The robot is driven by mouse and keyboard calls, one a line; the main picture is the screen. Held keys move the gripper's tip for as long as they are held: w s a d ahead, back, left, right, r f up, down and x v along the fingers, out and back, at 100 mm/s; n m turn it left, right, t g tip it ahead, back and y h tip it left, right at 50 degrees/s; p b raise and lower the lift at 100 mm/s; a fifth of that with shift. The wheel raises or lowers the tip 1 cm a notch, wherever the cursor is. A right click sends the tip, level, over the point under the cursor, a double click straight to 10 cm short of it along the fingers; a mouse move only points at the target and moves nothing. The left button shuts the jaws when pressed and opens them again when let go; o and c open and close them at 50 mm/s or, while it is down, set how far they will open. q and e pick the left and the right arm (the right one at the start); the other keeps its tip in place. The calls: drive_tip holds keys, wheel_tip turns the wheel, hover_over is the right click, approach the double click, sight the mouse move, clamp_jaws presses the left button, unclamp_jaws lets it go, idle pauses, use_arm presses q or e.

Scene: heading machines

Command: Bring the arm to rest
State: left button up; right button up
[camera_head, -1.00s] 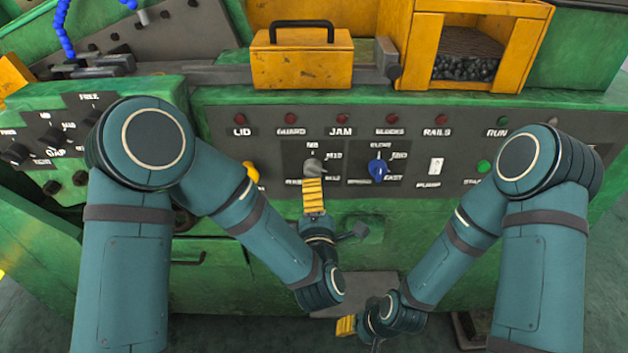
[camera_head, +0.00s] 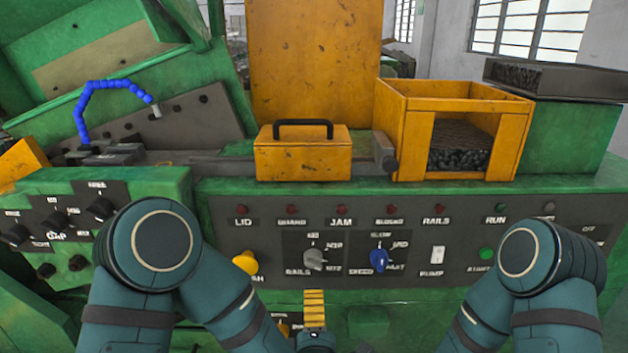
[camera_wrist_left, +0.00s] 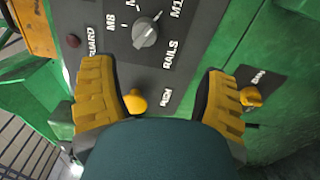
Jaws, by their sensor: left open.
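My left gripper (camera_head: 314,308) shows at the bottom middle of the head view, below the grey rotary knob (camera_head: 315,259) and apart from it. In the left wrist view its two yellow ribbed fingers (camera_wrist_left: 160,100) stand wide apart with nothing gripped. The grey knob also shows there (camera_wrist_left: 145,33), beyond the fingers. A yellow knob (camera_wrist_left: 135,101) appears between the fingers in that view, on the panel behind. My left arm (camera_head: 160,260) comes in from the left. My right arm (camera_head: 545,265) comes in from the right; its gripper is below the picture.
The control panel (camera_head: 400,235) carries a blue knob (camera_head: 380,257), a white switch (camera_head: 437,254), a green button (camera_head: 486,254) and red lamps. A yellow lidded box with a black handle (camera_head: 303,160) and an open yellow bin (camera_head: 400,140) stand above it.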

use_arm(q)
wheel_tip(320, 180, down, 10)
drive_tip(key=a+f+m+g+h, duration=0.1)
drive_tip(key=a+m+g+h, duration=0.15)
drive_tip(key=m+g, duration=0.3)
drive_tip(key=s+a+f+m+g, duration=0.4)
drive_tip(key=s+f+m+g, duration=0.1)
drive_tip(key=s+f+m, duration=0.1)
drive_tip(key=s+a+f+m+g+h, duration=0.1)
drive_tip(key=s+a+f+m+g, duration=0.3)
drive_tip(key=s+f, duration=0.4)
drive_tip(key=shift+m+g, duration=0.75)
drive_tip(key=shift+m, duration=0.1)
drive_tip(key=shift+f+h, duration=0.1)
drive_tip(key=shift+h, duration=0.15)
